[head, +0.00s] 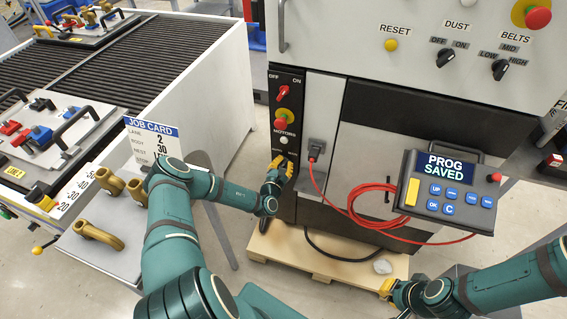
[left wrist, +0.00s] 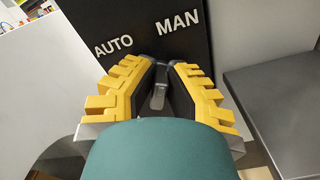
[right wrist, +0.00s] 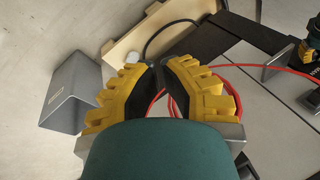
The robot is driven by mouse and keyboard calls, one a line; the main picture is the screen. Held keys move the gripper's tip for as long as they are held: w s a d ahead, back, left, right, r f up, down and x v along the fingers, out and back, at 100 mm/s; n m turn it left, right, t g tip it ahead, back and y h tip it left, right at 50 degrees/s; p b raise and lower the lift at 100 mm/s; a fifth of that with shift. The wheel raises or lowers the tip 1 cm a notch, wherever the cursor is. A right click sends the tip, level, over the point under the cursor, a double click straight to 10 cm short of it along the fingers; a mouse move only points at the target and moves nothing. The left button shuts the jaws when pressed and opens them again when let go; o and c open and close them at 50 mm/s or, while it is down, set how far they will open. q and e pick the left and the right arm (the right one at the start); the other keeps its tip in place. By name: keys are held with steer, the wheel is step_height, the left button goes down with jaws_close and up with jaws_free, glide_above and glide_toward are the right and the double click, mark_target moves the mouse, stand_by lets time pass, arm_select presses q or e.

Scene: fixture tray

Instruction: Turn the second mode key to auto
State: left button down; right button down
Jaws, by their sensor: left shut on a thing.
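My left gripper (head: 277,172) is at the lower part of the dark control strip on the machine. In the left wrist view, its yellow-ribbed fingers (left wrist: 160,72) are shut on the small grey mode key (left wrist: 158,96). Labels AUTO (left wrist: 113,46) and MAN (left wrist: 178,24) stand on the black panel beyond it. Which label the key points at is not clear, as the fingers partly hide it. My right gripper (head: 388,288) is low by the pallet's right end. In the right wrist view (right wrist: 158,66) its tips are together with nothing between them.
Above the key are a red OFF/ON switch (head: 283,93) and a red stop button (head: 281,122). A red cable (head: 345,207) runs to a pendant (head: 447,192) reading PROG SAVED. A wooden pallet (head: 330,262) lies under the machine. A table with brass-coloured parts (head: 97,236) stands at left.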

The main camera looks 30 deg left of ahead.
arm_select(q)
steer(key=shift+a+r+n+p, duration=0.15)
steer(key=shift+n+p, duration=0.55)
steer(key=shift+n, duration=0.5)
steer(key=n+p, duration=0.1)
steer(key=n, duration=0.1)
steer(key=shift+n, duration=0.4)
steer(key=n, duration=0.3)
steer(key=shift+a, duration=0.15)
steer(key=shift+n+p, duration=0.35)
steer(key=shift+n, duration=1.35)
steer(key=c, duration=1)
jaws_free()
